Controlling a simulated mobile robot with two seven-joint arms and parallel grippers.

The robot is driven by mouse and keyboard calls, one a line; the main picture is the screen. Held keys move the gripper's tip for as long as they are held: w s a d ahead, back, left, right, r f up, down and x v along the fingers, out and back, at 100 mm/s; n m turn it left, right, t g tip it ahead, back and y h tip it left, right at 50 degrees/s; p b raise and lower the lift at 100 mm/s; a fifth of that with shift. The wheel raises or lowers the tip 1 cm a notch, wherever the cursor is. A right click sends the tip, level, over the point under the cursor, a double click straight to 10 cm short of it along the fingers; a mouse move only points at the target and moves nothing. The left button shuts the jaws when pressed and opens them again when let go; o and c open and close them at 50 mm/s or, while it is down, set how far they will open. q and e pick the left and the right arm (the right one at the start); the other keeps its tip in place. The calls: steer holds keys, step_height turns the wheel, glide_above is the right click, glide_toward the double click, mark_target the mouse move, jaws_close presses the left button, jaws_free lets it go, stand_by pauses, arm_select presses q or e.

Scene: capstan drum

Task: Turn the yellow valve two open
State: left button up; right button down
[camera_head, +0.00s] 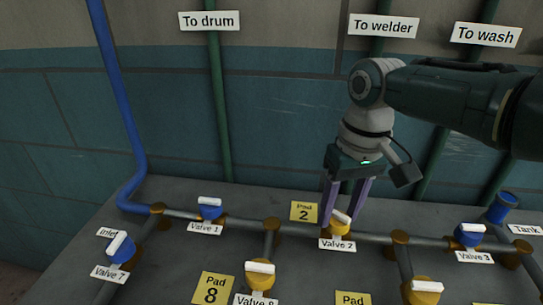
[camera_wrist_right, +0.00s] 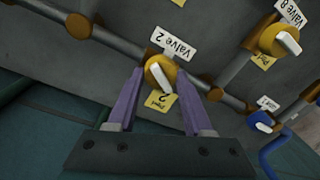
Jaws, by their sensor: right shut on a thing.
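Yellow valve two (camera_head: 338,229) sits on the horizontal pipe, with a "Valve 2" label in front of it. Its white handle (camera_head: 341,216) slants down to the right in the head view. In the right wrist view the valve (camera_wrist_right: 158,72) lies between the fingertips, with its handle at an angle to the pipe. My right gripper (camera_head: 341,209) reaches down from above, its purple fingers on either side of the valve and shut on it. The exact finger contact is partly hidden. My left gripper is in neither view.
Blue valve one (camera_head: 210,210) is to the left and blue valve three (camera_head: 468,235) to the right on the same pipe. More yellow valves (camera_head: 260,274) stand nearer the front. A yellow "Pad 2" card (camera_head: 304,212) lies behind the pipe. Vertical pipes (camera_head: 219,100) run up the wall.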

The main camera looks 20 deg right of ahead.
mark_target(340, 214)
steer(key=n, duration=0.4)
steer(key=shift+w+n+b, duration=0.1)
steer(key=shift+n+b, duration=0.2)
steer(key=shift+n, duration=0.1)
steer(key=shift+a+n, duration=0.1)
steer(key=shift+n, duration=0.8)
steer(key=shift+c, duration=1.5)
jaws_free()
step_height(340, 214, up, 10)
steer(key=p, duration=0.2)
steer(key=shift+w+d+p, duration=0.15)
steer(key=shift+d+p, duration=0.2)
